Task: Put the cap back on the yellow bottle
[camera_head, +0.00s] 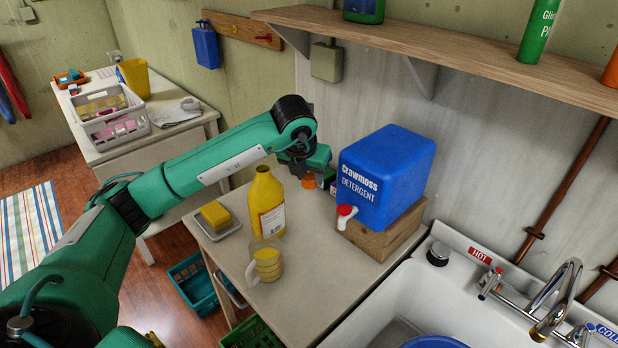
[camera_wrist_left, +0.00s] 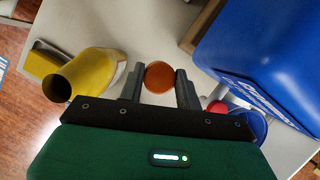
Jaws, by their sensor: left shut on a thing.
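The yellow bottle (camera_head: 265,205) stands upright on the small table, its dark mouth open with no cap on it. In the left wrist view the yellow bottle (camera_wrist_left: 88,76) is to the left of my fingers, its open mouth facing the camera. My left gripper (camera_head: 308,176) is just right of and behind the bottle. In the wrist view my left gripper (camera_wrist_left: 159,82) is shut on the round orange cap (camera_wrist_left: 159,77), which sits between the fingertips. The orange cap (camera_head: 309,183) also shows partly in the head view. My right gripper is not in view.
A blue detergent container (camera_head: 385,178) with a red-and-white spout stands on a wooden block (camera_head: 375,243) right of the gripper. A measuring cup (camera_head: 265,264) stands in front of the bottle, and a yellow sponge (camera_head: 215,214) lies on a dish at left. A shelf (camera_head: 440,55) overhangs behind.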

